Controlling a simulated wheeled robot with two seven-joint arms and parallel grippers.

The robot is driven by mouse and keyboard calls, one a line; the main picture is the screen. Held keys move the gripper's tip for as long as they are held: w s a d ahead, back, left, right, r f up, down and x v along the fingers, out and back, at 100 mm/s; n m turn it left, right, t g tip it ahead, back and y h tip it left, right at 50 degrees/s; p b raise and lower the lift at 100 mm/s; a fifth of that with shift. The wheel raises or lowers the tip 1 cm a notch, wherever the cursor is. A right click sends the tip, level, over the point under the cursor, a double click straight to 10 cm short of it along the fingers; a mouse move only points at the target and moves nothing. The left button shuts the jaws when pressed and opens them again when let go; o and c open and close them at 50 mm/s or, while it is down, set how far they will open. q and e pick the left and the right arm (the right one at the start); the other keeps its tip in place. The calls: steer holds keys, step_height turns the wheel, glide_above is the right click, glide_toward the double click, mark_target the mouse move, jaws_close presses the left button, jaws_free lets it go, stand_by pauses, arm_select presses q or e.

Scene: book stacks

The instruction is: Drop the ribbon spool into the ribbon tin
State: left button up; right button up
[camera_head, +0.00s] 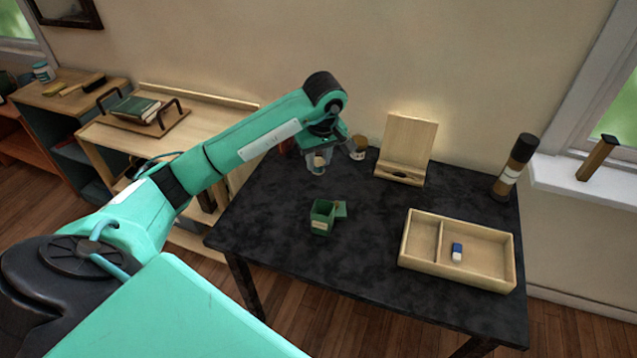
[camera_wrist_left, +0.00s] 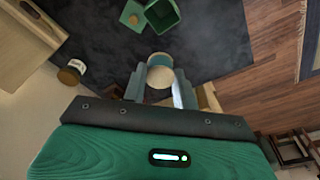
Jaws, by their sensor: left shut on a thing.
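The ribbon tin (camera_head: 321,218) is a green, open square box with a small label, standing on the dark table. Its green lid (camera_head: 341,208) is beside it on the right. My left gripper (camera_head: 317,168) is shut on the ribbon spool (camera_head: 319,160), a small pale spool with a blue-grey band, and holds it behind the tin. In the left wrist view the spool (camera_wrist_left: 160,77) sits between the two fingers, with the tin (camera_wrist_left: 163,15) beyond it, apart from it. The tin's inside is only partly visible. My right gripper is not in view.
A small labelled jar (camera_head: 358,148) stands behind the gripper, near a wooden stand (camera_head: 408,140). A divided wooden tray (camera_head: 430,270) holds a blue-and-white eraser (camera_head: 457,252). A dark-capped cylinder (camera_head: 514,168) stands at the right rear. The table front is clear.

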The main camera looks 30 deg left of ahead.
mark_target(318, 162)
arm_select(q)
step_height(318, 162, up, 5)
steer(key=shift+r, duration=1.25)
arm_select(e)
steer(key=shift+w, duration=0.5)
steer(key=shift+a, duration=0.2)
